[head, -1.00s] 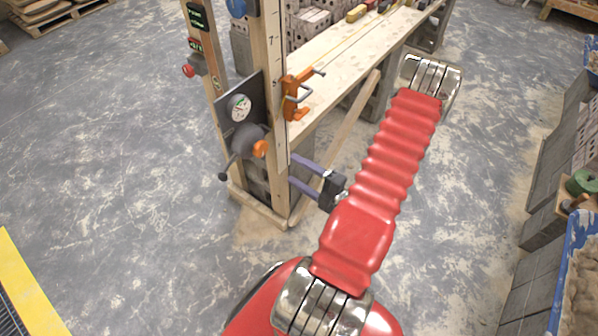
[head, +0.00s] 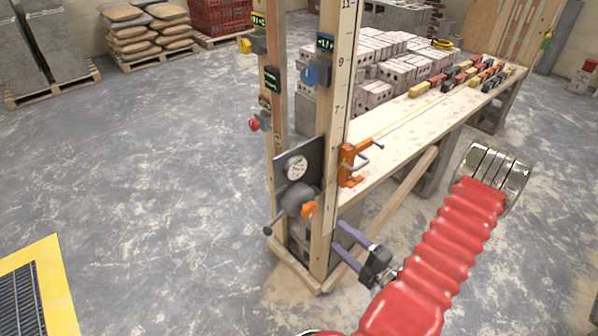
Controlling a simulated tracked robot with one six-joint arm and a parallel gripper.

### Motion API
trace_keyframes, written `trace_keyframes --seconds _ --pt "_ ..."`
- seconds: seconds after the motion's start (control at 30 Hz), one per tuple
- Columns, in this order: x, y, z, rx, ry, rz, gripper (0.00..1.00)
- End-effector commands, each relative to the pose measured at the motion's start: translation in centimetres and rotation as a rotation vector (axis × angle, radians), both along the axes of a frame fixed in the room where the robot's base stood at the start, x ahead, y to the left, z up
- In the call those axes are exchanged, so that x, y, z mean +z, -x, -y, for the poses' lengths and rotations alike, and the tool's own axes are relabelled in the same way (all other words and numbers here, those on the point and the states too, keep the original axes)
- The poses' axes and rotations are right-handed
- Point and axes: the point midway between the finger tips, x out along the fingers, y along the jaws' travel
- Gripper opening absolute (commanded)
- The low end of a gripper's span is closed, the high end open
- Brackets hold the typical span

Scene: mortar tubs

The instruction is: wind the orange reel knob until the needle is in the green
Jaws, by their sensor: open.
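The orange reel knob (head: 309,209) sits on the side of a grey reel (head: 292,200) with a dark crank handle, mounted low on a wooden post frame. Above it is a dark plate with a round white gauge (head: 296,168). A green patch shows on its face, but the needle is too small to read. My gripper (head: 338,237) is open and empty, with its two purple fingers pointing left toward the frame. It is right of and slightly below the knob, apart from it; the fingertips are close to the right post, and whether they touch it I cannot tell.
An orange clamp (head: 349,165) grips the right post above my fingers. A wooden bench (head: 400,120) runs back to the right, with a slanted brace below. Blue (head: 310,75), red (head: 254,124) and yellow (head: 245,45) knobs sit higher on the posts.

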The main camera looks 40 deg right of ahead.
Motion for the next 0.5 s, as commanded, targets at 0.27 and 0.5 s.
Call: trace_keyframes --seconds 0.27,0.5 --pt "0.17 0.10 0.07 -0.002 0.101 0.002 0.65" --pt "0.25 0.14 0.04 -0.003 0.411 0.010 0.65"
